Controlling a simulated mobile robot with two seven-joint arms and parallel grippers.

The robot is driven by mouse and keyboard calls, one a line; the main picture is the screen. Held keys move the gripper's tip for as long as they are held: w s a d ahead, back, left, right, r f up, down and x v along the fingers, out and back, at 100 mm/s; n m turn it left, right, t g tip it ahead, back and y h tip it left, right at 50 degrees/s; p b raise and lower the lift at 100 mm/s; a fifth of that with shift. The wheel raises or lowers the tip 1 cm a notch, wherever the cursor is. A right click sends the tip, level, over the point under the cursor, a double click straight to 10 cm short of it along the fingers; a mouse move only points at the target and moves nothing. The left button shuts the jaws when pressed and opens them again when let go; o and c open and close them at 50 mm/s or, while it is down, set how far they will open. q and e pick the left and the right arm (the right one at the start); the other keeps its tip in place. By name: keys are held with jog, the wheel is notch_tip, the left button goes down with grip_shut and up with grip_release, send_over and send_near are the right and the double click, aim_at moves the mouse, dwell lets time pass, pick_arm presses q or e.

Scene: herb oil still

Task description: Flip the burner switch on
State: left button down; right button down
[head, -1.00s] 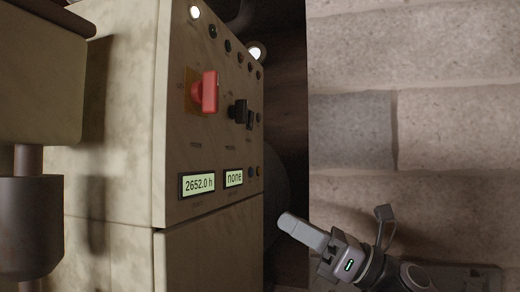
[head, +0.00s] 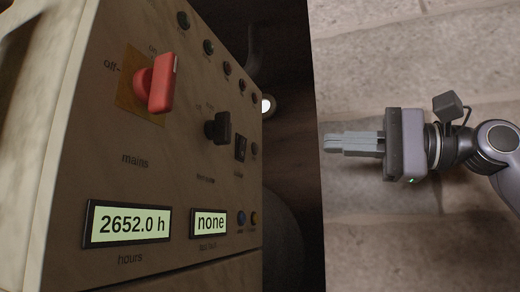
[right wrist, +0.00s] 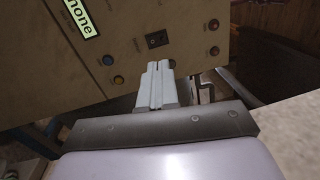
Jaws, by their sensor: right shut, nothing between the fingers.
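A small black rocker switch (head: 241,148) sits on the beige control panel, right of a black knob; its label is too small to read. It also shows in the right wrist view (right wrist: 156,39), just beyond my fingertips. I cannot tell which way it is set. My right gripper (head: 328,142) is shut and empty, right of the panel in the head view, its fingers pointing left. It also shows in the right wrist view (right wrist: 158,68). The fingertips look apart from the switch. My left gripper is out of view.
The panel also carries a red mains knob (head: 161,84), a black knob (head: 218,128), an hours display (head: 127,224) reading 2652.0 h and a display (head: 209,223) reading "none". Several small lamps or buttons surround the switch. A stone surface (head: 400,60) lies behind my right arm.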

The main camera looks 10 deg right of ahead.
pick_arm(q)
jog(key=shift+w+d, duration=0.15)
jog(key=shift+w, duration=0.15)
pick_arm(e)
jog(key=shift+d+r+t, duration=0.3)
jog(key=shift+d+r, duration=0.2)
jog(key=shift+d, duration=0.05)
jog(key=shift+a, duration=0.1)
jog(key=p, duration=0.2)
send_near(239, 137)
jog(key=shift+n, duration=0.3)
jog(key=x, duration=0.4)
jog(key=shift+a+r, duration=0.2)
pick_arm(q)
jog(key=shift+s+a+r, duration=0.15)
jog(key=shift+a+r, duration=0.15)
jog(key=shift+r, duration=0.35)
pick_arm(e)
jog(key=shift+w+a, duration=0.45)
jog(key=shift+a, duration=0.1)
jog(key=shift+w+a+r+h+p, duration=0.15)
jog(key=shift+r+h+p, duration=0.2)
jog(key=shift+p, duration=0.8)
jog(key=shift+f, duration=0.25)
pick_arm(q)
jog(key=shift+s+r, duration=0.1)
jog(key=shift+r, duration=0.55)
